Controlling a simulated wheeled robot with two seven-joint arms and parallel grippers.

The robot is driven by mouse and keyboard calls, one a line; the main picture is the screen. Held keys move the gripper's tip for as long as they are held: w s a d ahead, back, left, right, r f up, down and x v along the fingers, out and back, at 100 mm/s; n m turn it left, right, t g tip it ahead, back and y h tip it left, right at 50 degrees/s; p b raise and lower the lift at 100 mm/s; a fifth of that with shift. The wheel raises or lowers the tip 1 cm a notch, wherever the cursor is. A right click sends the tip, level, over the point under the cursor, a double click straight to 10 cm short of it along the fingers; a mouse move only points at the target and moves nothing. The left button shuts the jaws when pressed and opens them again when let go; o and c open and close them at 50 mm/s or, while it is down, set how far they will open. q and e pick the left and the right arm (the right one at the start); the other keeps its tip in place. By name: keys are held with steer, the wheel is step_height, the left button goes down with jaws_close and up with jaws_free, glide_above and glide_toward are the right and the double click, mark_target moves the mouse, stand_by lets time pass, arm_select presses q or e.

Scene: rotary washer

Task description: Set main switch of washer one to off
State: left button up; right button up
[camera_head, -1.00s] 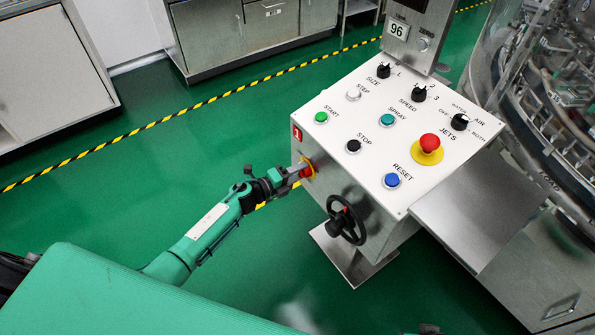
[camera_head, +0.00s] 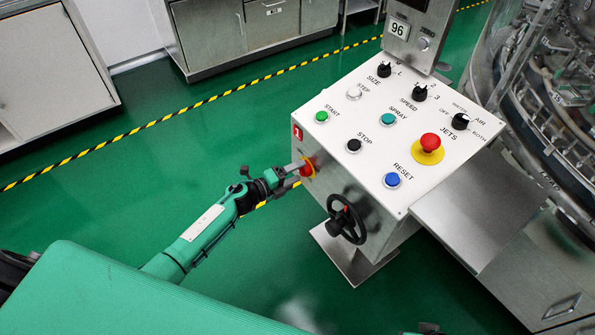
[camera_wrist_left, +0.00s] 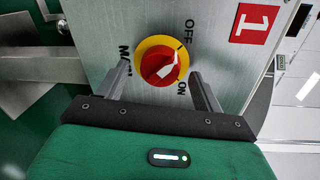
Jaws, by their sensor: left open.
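The main switch (camera_wrist_left: 162,62) is a red rotary knob on a yellow disc, on the side face of the washer control box marked with a red 1 (camera_wrist_left: 255,22). It also shows in the head view (camera_head: 307,169). OFF is printed above right of the knob in the wrist view, ON below right, MAIN at left. The white mark on the knob slants up and right, toward the OFF side. My left gripper (camera_wrist_left: 158,82) is open, one finger on each side of the knob, with visible gaps. In the head view it (camera_head: 293,175) is just left of the switch.
The box's white top panel (camera_head: 370,120) carries several buttons, dials and a red emergency button (camera_head: 430,143). A black handwheel (camera_head: 347,222) juts out below the switch. A steel shelf (camera_head: 480,205) and the washer drum stand at right. Green floor (camera_head: 200,150) lies open at left.

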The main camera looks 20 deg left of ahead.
arm_select(q)
steer(key=v, duration=1.2)
steer(key=shift+s+a, duration=0.15)
arm_select(e)
steer(key=shift+f, duration=0.45)
steer(key=shift+a, duration=0.1)
